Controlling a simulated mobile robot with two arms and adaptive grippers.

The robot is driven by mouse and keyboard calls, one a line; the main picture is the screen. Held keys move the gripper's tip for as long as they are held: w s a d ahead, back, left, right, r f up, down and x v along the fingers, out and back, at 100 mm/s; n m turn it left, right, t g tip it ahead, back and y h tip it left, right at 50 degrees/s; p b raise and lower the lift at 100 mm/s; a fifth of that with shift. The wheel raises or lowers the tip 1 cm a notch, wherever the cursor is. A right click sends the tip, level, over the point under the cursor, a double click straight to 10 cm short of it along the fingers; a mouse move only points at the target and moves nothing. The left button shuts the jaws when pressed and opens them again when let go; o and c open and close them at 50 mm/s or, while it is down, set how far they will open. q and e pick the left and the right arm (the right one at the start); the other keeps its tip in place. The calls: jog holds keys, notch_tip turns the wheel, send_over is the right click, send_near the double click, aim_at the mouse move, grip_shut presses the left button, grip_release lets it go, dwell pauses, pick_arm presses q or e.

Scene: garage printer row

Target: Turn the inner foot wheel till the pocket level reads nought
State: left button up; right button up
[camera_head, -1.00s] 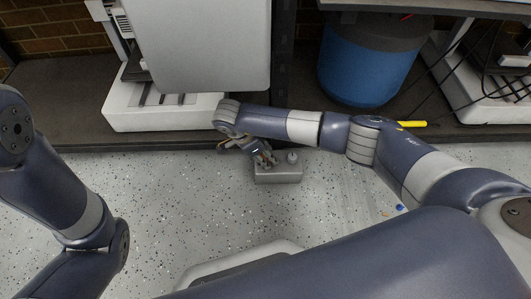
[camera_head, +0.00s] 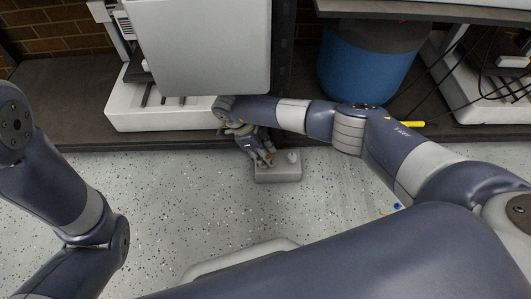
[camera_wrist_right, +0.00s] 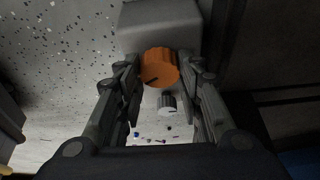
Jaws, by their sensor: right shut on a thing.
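A small grey foot block (camera_head: 280,176) stands on the speckled floor by the shelf's front edge. It carries an orange ribbed wheel (camera_wrist_right: 158,68) with a dark pointer mark and a smaller grey wheel (camera_wrist_right: 167,104), which shows pale in the head view (camera_head: 292,156). My right gripper (camera_head: 266,158) is down at the block; in the right wrist view (camera_wrist_right: 158,76) its fingers are shut around the orange wheel. The grey wheel is outside the grip. I cannot make out the pocket level or any reading. My left arm shows, but its gripper does not.
A white printer (camera_head: 160,115) stands on the dark low shelf (camera_head: 75,110) behind the block. A blue drum (camera_head: 365,65) and a yellow stick (camera_head: 412,124) are to the right. The floor (camera_head: 170,200) in front is mostly clear.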

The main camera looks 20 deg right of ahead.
jog(key=o, duration=0.8)
jog(key=v, duration=0.7)
jog(key=shift+r, duration=0.3)
jog(key=shift+a, duration=0.1)
